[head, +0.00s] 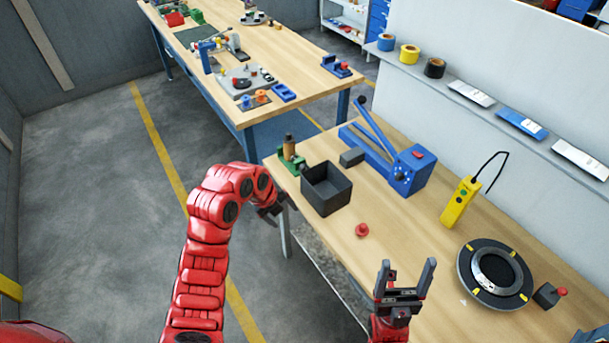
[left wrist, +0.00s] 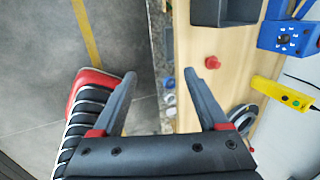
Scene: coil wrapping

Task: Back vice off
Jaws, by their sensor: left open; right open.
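A small green vice-like fixture (head: 291,165) stands at the far left corner of the near bench, with a brown cylinder (head: 289,145) upright in it. A blue lever machine (head: 408,168) stands behind the dark bin; which of these is the vice I cannot tell. My left gripper (head: 272,212) is left of the bin, seen partly behind its own arm. In the left wrist view its fingers (left wrist: 170,85) are apart and empty, over the bench's edge. My right gripper (head: 405,280) is open and empty, fingers up, at the front of the bench.
A dark bin (head: 325,205) and a red knob (head: 361,230) are on the near bench (head: 410,225). Another workbench (head: 290,55) with several fixtures stands behind.

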